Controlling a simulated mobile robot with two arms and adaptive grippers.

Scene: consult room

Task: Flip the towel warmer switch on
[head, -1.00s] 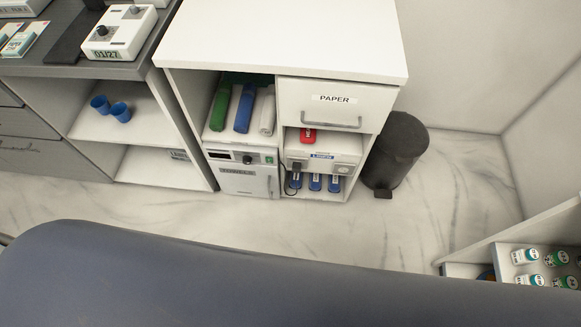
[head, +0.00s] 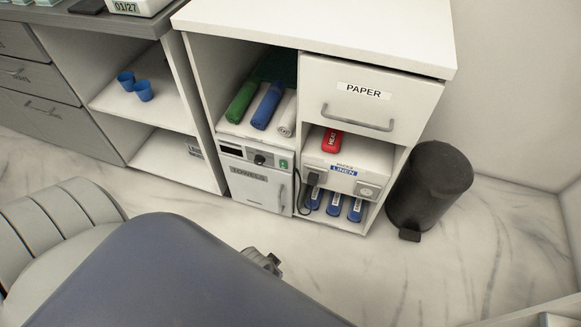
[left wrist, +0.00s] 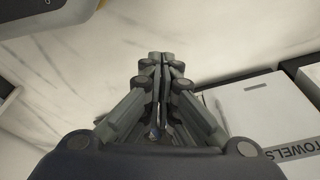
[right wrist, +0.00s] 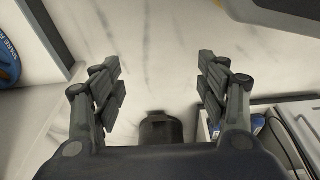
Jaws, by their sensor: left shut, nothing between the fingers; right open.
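The towel warmer (head: 255,184) is a white box marked TOWELS in the lower left bay of the white cabinet. The warmer's door (left wrist: 250,112) shows at the right of the left wrist view. My left gripper (left wrist: 165,57) is shut and empty, over the floor beside the warmer. My right gripper (right wrist: 160,72) is open and empty above the floor.
Rolled towels (head: 267,106) lie above the warmer.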

